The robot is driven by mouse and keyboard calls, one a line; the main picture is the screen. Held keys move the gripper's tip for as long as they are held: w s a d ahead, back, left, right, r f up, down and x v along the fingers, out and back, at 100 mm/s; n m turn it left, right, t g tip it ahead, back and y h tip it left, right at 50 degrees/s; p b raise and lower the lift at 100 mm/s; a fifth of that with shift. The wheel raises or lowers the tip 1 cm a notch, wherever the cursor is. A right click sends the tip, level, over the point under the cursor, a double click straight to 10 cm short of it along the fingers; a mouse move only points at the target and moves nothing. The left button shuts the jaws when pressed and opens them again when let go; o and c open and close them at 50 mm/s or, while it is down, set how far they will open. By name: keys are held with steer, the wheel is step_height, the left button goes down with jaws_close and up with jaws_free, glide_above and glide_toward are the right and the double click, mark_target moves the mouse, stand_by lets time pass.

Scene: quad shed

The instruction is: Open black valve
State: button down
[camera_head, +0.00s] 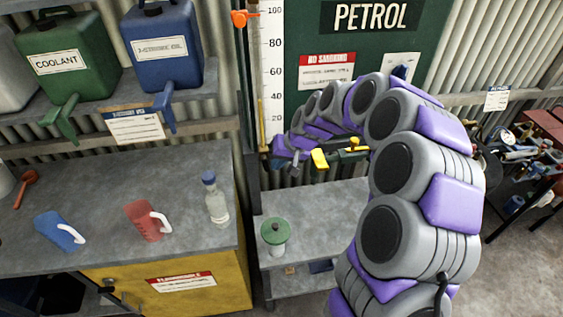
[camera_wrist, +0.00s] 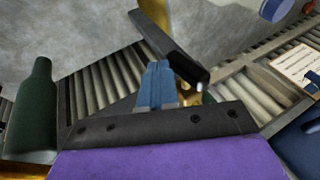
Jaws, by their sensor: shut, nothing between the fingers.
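A long black lever (camera_wrist: 168,45), seemingly the black valve's handle, runs diagonally across the wrist view. A small brass-coloured part (camera_wrist: 207,97) shows beneath its lower end. My gripper (camera_wrist: 157,68) appears as narrow blue-grey fingers, shut and empty, with the tips beside the lever's lower half. I cannot tell whether they touch it. A yellow handle (camera_head: 320,158) shows there; the black lever cannot be made out in that view.
The workbench (camera_head: 105,180) at left holds a blue jug (camera_head: 60,230), a red jug (camera_head: 147,220) and a clear bottle (camera_head: 215,198). A dark green bottle (camera_wrist: 33,108) stands left in the wrist view.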

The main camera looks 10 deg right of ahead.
steer(key=v, duration=1.7)
steer(key=shift+s+a+r+p, duration=0.15)
steer(key=shift+s+r+p, duration=0.05)
steer(key=shift+p, duration=0.1)
steer(key=shift+s+a, duration=0.1)
steer(key=s+a+f+n+g+h+b, duration=0.1)
steer(key=s+a+f+b, duration=0.15)
steer(key=s, duration=0.65)
steer(key=s+a+f+n+g+h+b, duration=0.1)
steer(key=s+a+f+g, duration=0.15)
steer(key=s, duration=0.65)
steer(key=s+f+h+b, duration=0.1)
steer(key=s+f, duration=0.2)
steer(key=s, duration=0.3)
steer(key=s+d+f+g+b, duration=0.1)
steer(key=s+f, duration=0.1)
steer(key=s, duration=0.4)
steer(key=s+d+f+m+h+b, duration=0.1)
steer(key=s+f, duration=0.2)
steer(key=s, duration=0.3)
steer(key=shift+d+f+g+h, duration=0.25)
steer(key=shift+f+g+h, duration=0.05)
steer(key=shift+g, duration=0.05)
